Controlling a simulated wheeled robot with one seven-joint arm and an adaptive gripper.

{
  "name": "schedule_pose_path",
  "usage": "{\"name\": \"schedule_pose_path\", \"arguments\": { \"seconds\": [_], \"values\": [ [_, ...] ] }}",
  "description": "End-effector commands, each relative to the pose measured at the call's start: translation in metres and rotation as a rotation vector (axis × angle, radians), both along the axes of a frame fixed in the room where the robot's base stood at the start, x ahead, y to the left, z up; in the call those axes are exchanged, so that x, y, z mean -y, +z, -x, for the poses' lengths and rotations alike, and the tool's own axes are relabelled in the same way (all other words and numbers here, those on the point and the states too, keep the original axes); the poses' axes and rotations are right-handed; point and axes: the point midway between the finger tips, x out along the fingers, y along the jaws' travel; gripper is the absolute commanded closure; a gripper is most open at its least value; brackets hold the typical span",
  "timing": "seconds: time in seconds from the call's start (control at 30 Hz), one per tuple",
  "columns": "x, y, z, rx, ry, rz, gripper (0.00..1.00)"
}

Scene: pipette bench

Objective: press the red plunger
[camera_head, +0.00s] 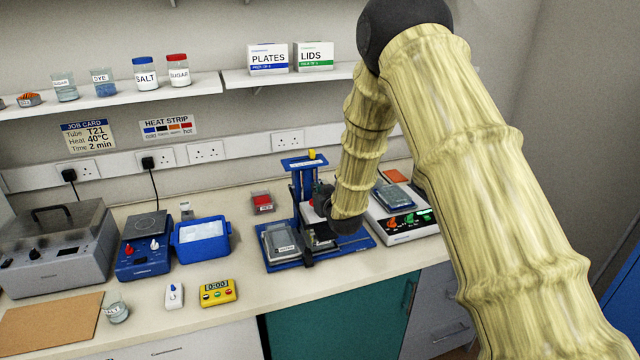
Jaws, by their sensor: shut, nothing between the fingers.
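A blue stand (303,186) with a yellow knob (311,155) on top rises from a blue base at the middle of the bench. A grey plate (281,241) sits on the left of that base. My gripper (323,197) is shut and empty, close against the stand, dark and partly hidden by my own wrist. A small patch of red shows beside it, but I cannot tell whether this is the red plunger. The plunger is not clearly visible, and any contact with it cannot be made out.
A red-topped box (262,202) stands left of the stand. A white device (402,222) with red and green knobs is to its right. A blue tub (201,239), a yellow timer (217,293) and a glass beaker (116,309) stand further left. Shelves run above.

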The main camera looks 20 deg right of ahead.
Motion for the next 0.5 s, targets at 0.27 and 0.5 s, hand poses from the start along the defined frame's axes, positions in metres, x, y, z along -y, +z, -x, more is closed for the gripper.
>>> {"name": "schedule_pose_path", "arguments": {
  "seconds": [0.27, 0.5],
  "values": [
    [0.0002, -0.0097, 0.0003, -0.001, 0.000, 0.000, 1.00],
    [0.0002, -0.0101, 0.0003, 0.000, 0.000, 0.000, 1.00]
  ]
}}
